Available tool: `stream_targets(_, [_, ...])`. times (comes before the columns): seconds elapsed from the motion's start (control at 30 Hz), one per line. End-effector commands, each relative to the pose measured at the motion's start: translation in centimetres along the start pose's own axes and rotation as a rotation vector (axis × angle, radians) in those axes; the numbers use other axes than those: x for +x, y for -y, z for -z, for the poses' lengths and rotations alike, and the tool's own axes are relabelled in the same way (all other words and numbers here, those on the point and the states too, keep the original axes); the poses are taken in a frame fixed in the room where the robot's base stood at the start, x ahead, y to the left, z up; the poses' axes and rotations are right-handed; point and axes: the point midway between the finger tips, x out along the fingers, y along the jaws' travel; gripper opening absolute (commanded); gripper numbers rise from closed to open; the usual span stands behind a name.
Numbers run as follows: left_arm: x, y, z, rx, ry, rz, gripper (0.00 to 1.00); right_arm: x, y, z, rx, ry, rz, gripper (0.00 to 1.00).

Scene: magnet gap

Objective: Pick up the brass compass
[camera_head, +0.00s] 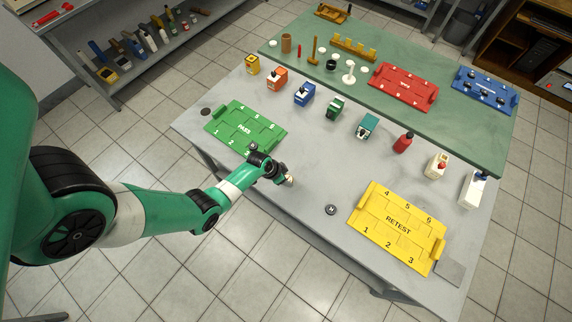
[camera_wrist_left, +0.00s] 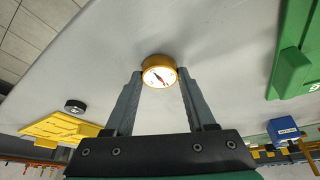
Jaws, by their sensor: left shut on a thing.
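The brass compass (camera_wrist_left: 158,72) shows in the left wrist view as a short gold cylinder with a white dial and a red and dark needle. My left gripper (camera_wrist_left: 160,88) has one finger on each side of it and is shut on it. In the head view my left gripper (camera_head: 288,181) is low over the grey table's front edge, just right of the green tray. The compass is mostly hidden there by the gripper. I cannot tell whether the compass touches the table. My right gripper is in neither view.
The green PASS tray (camera_head: 262,142) lies left of the gripper. The yellow RETEST tray (camera_head: 372,237) lies to the right, with a small dark disc (camera_head: 331,210) between. The table (camera_head: 320,160) between is clear.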

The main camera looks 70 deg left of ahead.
Motion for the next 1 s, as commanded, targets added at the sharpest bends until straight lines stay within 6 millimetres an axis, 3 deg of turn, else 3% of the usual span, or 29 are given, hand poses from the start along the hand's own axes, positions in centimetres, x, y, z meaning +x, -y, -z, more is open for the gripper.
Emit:
stream_targets(0.2, [-3.5, -0.1, 1.5, 0.000, -0.001, 0.001, 0.00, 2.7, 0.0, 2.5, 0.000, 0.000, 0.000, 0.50])
stream_targets(0.47, [-11.1, -4.5, 0.7, 0.004, 0.002, -0.002, 0.00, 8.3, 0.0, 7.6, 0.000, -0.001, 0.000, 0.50])
stream_targets(0.5, [-11.0, -5.6, -0.4, 0.006, 0.004, -0.003, 0.00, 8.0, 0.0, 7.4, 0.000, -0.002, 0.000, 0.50])
stream_targets(0.7, [-13.7, -9.3, -2.6, 0.006, 0.001, -0.002, 0.00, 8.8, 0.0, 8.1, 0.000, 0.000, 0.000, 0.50])
stream_targets(1.0, [-14.8, -11.0, -3.6, 0.000, -0.001, 0.000, 0.00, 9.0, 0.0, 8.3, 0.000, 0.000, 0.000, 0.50])
